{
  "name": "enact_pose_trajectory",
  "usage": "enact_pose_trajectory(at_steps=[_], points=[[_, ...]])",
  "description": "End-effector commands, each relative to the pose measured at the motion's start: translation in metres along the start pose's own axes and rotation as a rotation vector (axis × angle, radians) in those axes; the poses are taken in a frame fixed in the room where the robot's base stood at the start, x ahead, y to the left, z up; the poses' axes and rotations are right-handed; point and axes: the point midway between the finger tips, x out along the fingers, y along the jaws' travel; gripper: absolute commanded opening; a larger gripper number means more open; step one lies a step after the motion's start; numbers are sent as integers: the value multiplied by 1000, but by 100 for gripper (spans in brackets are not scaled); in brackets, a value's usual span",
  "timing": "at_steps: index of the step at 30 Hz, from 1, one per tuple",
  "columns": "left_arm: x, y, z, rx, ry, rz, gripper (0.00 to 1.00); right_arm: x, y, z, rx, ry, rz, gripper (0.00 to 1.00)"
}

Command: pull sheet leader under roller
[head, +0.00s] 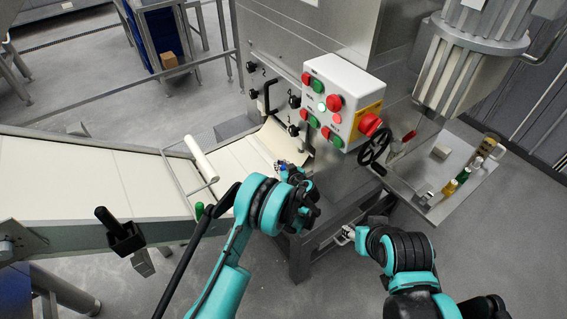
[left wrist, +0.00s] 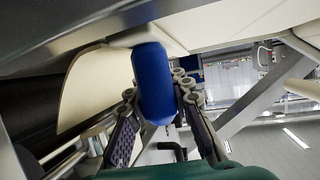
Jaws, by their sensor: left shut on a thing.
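A cream sheet (head: 278,141) hangs from the machine outlet down toward the belt; its curled edge also shows in the left wrist view (left wrist: 88,82). My left gripper (head: 283,168) is at the sheet's lower end. In the left wrist view its fingers are shut on a blue rounded grip (left wrist: 154,82), with the sheet right behind it. How the grip joins the sheet is hidden. The pale roller (head: 201,159) lies across the belt on a frame, left of my left gripper and apart from it. My right gripper (head: 343,237) is low, right of the left one; its finger opening is unclear.
The pale conveyor belt (head: 85,178) runs to the left. A control box (head: 341,100) with red and green buttons and a black handwheel (head: 374,145) are on the machine. A side tray (head: 452,184) holds small bottles. A green knob (head: 199,210) stands at the belt's near edge.

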Motion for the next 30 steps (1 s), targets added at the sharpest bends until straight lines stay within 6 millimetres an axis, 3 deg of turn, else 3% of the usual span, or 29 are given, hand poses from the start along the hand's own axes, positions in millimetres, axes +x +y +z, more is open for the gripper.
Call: enact_pose_trajectory(at_steps=[10, 11, 13, 14, 25, 30], points=[[-1, -7, 1, -1, 0, 0, 0, 0, 0, 0, 0, 0, 0, 44], [-1, -7, 1, -1, 0, 0, 23, 0, 0, 0, 0, 0, 0, 44], [-1, -7, 1, -1, -1, 0, 42, 0, 0, 0, 0, 0, 0, 44], [-1, -7, 1, -1, -1, 0, 43, 0, 0, 0, 0, 0, 0, 44], [-4, -6, 1, -1, -1, 1, 43, 0, 0, 0, 0, 0, 0, 44], [-26, -5, 1, -1, -1, 4, 43, 0, 0, 0, 0, 0, 0, 44]])
